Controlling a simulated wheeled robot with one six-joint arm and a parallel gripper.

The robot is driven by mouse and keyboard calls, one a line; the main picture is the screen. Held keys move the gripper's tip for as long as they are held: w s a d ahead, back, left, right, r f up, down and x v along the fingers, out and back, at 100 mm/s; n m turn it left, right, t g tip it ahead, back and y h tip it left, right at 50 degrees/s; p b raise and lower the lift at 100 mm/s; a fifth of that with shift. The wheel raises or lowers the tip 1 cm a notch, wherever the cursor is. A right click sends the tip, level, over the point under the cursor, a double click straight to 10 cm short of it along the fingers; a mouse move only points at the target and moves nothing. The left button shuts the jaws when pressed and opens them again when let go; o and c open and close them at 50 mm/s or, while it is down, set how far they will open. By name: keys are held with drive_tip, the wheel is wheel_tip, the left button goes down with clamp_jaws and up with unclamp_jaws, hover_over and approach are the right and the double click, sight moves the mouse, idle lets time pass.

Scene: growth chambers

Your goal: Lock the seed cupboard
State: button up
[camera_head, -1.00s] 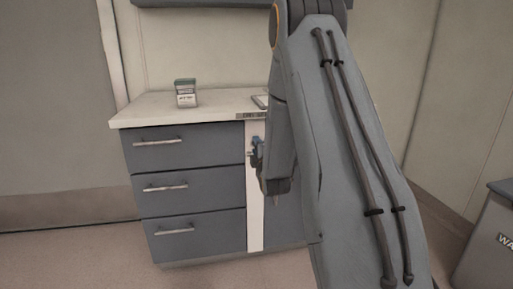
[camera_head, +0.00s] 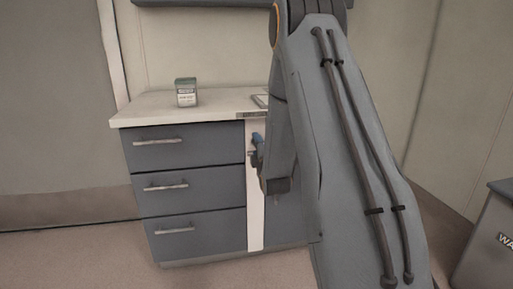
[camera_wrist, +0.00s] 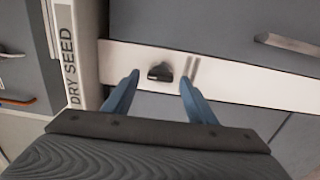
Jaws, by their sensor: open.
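The seed cupboard (camera_head: 188,150) is a blue-grey unit with drawers at left and a white upright strip (camera_head: 255,215) beside them. In the wrist view its "DRY SEED" label (camera_wrist: 70,70) is on the left. A small black lock knob (camera_wrist: 160,72) sits on the white strip (camera_wrist: 235,75). My gripper (camera_wrist: 159,82) is open, with blue fingertips on either side of the knob and no visible grip on it. In the head view my gripper (camera_head: 257,141) is at the white strip, mostly hidden by my arm. Whether the fingertips touch the strip I cannot tell.
A small labelled box (camera_head: 186,93) stands on the white worktop (camera_head: 215,104), with a flat item (camera_head: 261,100) farther right. Drawer handles (camera_head: 165,187) stick out at left. A grey bin (camera_head: 492,235) is at the right. Floor in front is clear.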

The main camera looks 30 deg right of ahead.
drive_tip(key=p+v, duration=0.1)
drive_tip(key=v, duration=0.6)
drive_tip(key=shift+s, duration=0.4)
drive_tip(key=shift+a, duration=0.15)
drive_tip(key=s+a+f+m+g+y, duration=0.1)
drive_tip(key=s+a+m+g+y, duration=0.15)
drive_tip(key=a, duration=0.75)
drive_tip(key=s+a+f+m+g+y, duration=0.1)
drive_tip(key=a+m+g+y, duration=0.2)
drive_tip(key=a, duration=0.7)
drive_tip(key=s+a+m+g, duration=0.1)
drive_tip(key=s+a+g, duration=0.3)
drive_tip(key=s+a, duration=0.5)
drive_tip(key=s+a+m+g, duration=0.2)
drive_tip(key=s+a+g, duration=0.3)
drive_tip(key=s, duration=0.8)
drive_tip(key=s+a+r+m+g, duration=0.1)
drive_tip(key=s+r+m+g, duration=0.15)
drive_tip(key=s, duration=0.85)
drive_tip(key=d+r+m+p, duration=0.2)
drive_tip(key=d+r+p, duration=0.5)
drive_tip(key=p, duration=0.5)
drive_tip(key=s+d+r+m+p, duration=0.1)
drive_tip(key=d+r+m+p, duration=0.1)
drive_tip(key=d+r+p, duration=0.4)
wheel_tip(320, 180, up, 5)
drive_tip(key=p, duration=0.5)
drive_tip(key=shift+d+p, duration=0.35)
drive_tip(key=shift+p, duration=0.05)
